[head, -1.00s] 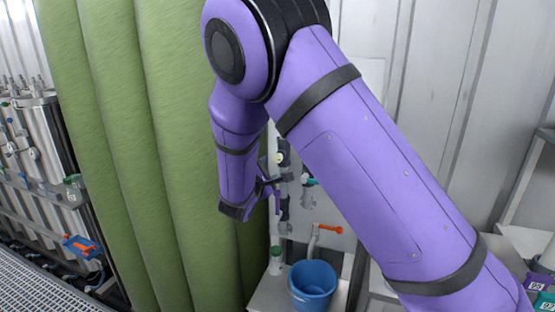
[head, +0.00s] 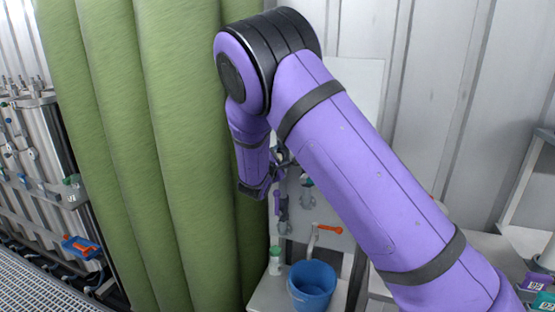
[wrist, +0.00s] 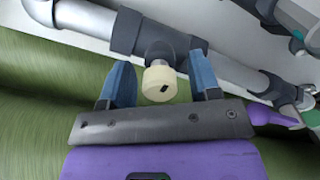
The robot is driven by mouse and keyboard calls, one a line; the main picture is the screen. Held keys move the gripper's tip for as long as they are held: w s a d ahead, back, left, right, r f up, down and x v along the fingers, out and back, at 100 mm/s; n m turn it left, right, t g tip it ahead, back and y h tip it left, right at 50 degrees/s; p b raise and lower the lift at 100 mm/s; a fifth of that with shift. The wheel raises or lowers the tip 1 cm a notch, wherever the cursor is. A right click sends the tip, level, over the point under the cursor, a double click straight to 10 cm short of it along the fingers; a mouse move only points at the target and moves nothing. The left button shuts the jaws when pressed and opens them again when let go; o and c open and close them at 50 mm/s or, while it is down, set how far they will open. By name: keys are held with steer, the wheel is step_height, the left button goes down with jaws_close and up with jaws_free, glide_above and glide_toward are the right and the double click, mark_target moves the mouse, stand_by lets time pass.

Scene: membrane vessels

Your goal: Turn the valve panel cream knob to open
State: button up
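The cream knob (wrist: 160,83) sits on a dark grey valve body on a pipe (wrist: 222,72) in the wrist view. It is a round cream cap with a small dark mark on its face. My gripper (wrist: 163,75) is open, with one blue-grey finger on each side of the knob. Gaps show between the fingers and the knob, so they do not appear to touch it. In the head view my gripper (head: 278,162) is at the valve panel (head: 342,207). My arm hides much of the panel there, and I cannot make out the cream knob.
A blue bucket (head: 312,286) stands below the panel, under a tap with an orange handle (head: 329,228). A white bottle with a green cap (head: 275,262) is beside it. Green curtain (head: 180,150) hangs close on the left. A purple handle (wrist: 270,115) shows right of my gripper.

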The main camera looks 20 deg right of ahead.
steer(key=c, duration=0.9)
